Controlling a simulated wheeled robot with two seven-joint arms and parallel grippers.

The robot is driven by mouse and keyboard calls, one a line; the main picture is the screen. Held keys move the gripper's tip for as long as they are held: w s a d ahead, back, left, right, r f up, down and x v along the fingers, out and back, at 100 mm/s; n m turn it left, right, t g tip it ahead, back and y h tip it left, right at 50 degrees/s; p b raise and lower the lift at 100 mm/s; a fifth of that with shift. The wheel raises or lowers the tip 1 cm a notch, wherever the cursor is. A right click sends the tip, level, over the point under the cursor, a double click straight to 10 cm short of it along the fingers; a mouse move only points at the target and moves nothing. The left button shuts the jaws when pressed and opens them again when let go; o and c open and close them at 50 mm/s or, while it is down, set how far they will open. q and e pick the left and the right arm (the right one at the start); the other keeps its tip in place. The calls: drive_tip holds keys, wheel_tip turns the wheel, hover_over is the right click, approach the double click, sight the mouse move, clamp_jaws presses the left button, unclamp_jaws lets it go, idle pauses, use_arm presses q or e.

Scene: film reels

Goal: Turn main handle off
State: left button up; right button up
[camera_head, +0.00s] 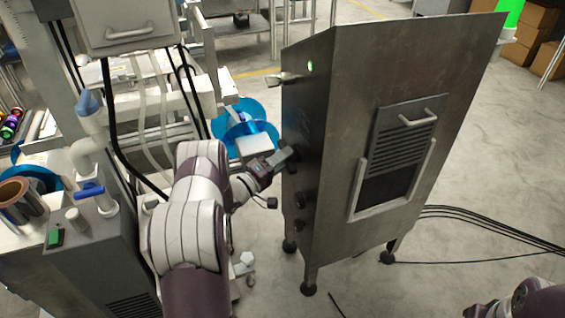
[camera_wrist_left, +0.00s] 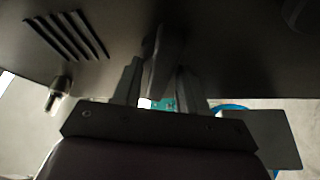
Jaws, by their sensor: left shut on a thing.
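A tall grey metal cabinet (camera_head: 310,140) stands in the middle of the head view. My left gripper (camera_head: 288,156) reaches its dark left side. In the left wrist view, the two fingers of my left gripper (camera_wrist_left: 159,70) stand on either side of a dark handle (camera_wrist_left: 154,50) on the panel. The gripper is shut on this handle, which looks tilted slightly. In the head view my gripper hides the handle. Only part of my right arm shows at the bottom right, and its fingers are out of view.
Round dark knobs (camera_head: 299,200) sit below the gripper on the same side, and a metal fitting (camera_head: 284,79) juts out above. A vent and a small fitting (camera_wrist_left: 58,92) show in the wrist view. A blue reel (camera_head: 240,112) stands behind. Black cables (camera_head: 480,222) lie at the right.

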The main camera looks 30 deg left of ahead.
use_arm(q)
drive_tip(key=shift+w+a+f+m+g+h+b, duration=0.1)
drive_tip(key=shift+m+g+h+b, duration=0.1)
drive_tip(key=shift+m+h+b, duration=2.2)
drive_tip(key=shift+a+f+m+g+h+b, duration=0.2)
drive_tip(key=shift+m+b, duration=1.15)
drive_tip(key=shift+m, duration=2.5)
drive_tip(key=shift+w+d+f+m+g+h+b, duration=0.1)
drive_tip(key=shift+m+g+h+b, duration=0.1)
drive_tip(key=shift+m+h+b, duration=2.2)
drive_tip(key=shift+r+m+y+p, duration=0.1)
drive_tip(key=shift+m+y+p, duration=0.4)
drive_tip(key=shift+m+y, duration=0.5)
drive_tip(key=o, duration=0.7)
